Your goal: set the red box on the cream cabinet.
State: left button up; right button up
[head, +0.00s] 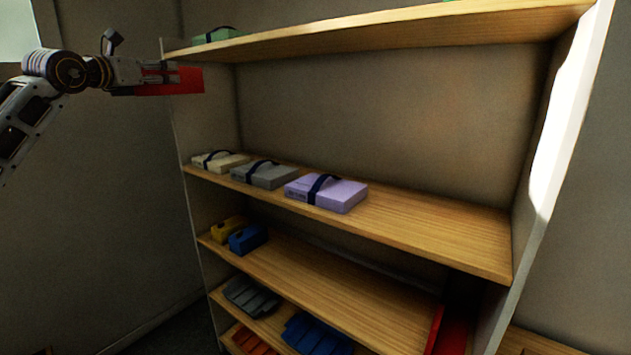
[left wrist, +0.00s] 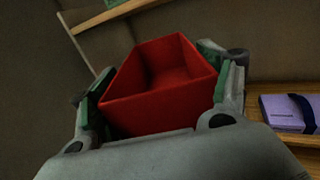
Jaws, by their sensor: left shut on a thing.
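The red box (head: 190,82) is an open-topped bin held in my left gripper (head: 160,77) at the upper left of the head view. In the left wrist view the red box (left wrist: 155,105) sits between the two fingers, its hollow inside showing empty. The cabinet (head: 563,120) is a tall open shelf unit with pale, cream-looking sides and wooden shelves. The red box is beside its left upright in the picture, held in the air; whether they touch is unclear. My right gripper is in neither view.
The middle shelf bears a cream case (head: 220,161), a grey case (head: 264,174) and a purple case (head: 326,193); its right part (head: 430,228) is bare. A green case (head: 218,35) is on the top shelf. Lower shelves hold yellow, blue, grey and red items.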

pick_arm(q)
jog(key=w+d+f+m+h, duration=0.1)
jog(key=d+f, duration=0.2)
jog(key=f, duration=1.3)
jog(key=w+d+f+h, duration=0.1)
jog(key=d+f, duration=0.1)
jog(key=f, duration=1.5)
jog(key=s+d+f, duration=0.1)
jog(key=s+f, duration=0.1)
jog(key=f, duration=0.5)
jog(key=s+f, duration=0.3)
jog(key=f, duration=0.4)
jog(key=shift+s+d+f+m+g+h, duration=0.3)
jog(key=shift+d+f+m+g, duration=0.1)
jog(key=shift+s+d+f, duration=0.1)
jog(key=shift+s+f, duration=0.05)
jog(key=shift+f, duration=0.05)
jog(key=shift+s+d+f, duration=0.1)
jog(key=shift+s+f, duration=0.55)
jog(key=shift+f, duration=0.35)
